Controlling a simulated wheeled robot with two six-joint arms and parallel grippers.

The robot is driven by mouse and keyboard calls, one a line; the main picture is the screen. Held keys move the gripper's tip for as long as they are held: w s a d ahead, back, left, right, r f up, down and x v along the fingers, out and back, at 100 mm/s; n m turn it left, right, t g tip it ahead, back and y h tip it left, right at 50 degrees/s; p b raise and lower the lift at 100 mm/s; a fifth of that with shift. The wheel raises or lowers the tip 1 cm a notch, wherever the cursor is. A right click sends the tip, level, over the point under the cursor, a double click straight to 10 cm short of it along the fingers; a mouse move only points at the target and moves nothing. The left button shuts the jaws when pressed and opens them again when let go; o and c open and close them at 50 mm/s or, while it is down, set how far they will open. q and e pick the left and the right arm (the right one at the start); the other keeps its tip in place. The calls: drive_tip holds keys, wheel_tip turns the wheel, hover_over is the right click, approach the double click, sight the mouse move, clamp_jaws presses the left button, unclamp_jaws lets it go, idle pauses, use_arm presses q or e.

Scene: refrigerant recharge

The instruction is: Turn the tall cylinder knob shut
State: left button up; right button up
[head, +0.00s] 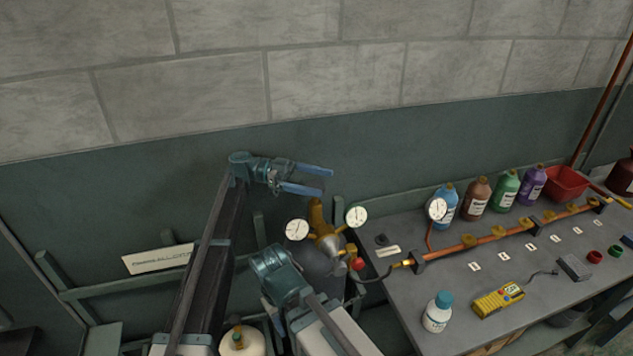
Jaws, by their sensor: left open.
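The tall cylinder (318,262) is grey and stands left of the bench, partly hidden behind one of my arm links. Its brass valve (328,240) carries two round white gauges, a left one (297,230) and a right one (356,216). An orange-yellow upright part (316,213) rises from the valve, and a red knob (357,264) sits at its lower right. I cannot tell how far any knob is turned. My left gripper (327,182) is open and empty, with blue fingers pointing right, above the valve and apart from it. My right gripper is not visible.
A pale, brass-topped tank (242,341) stands low in front. The grey bench (400,310) at right holds a copper pipe (500,232), several bottles, a yellow meter (498,300) and a red bin (567,184). A dark hose (377,279) runs from the valve to the pipe.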

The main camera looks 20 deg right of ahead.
use_arm(q)
wheel_tip(320, 180, up, 2)
drive_tip(key=shift+r+p, duration=0.1)
drive_tip(key=shift+p, duration=0.45)
drive_tip(key=s+a, duration=0.4)
drive_tip(key=s, duration=1.1)
drive_tip(key=shift+s+a+r+p, duration=0.2)
drive_tip(key=shift+s+r+p, duration=0.1)
drive_tip(key=shift+p, duration=0.1)
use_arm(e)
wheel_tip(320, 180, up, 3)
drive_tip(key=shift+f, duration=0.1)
use_arm(q)
drive_tip(key=shift+w, duration=0.1)
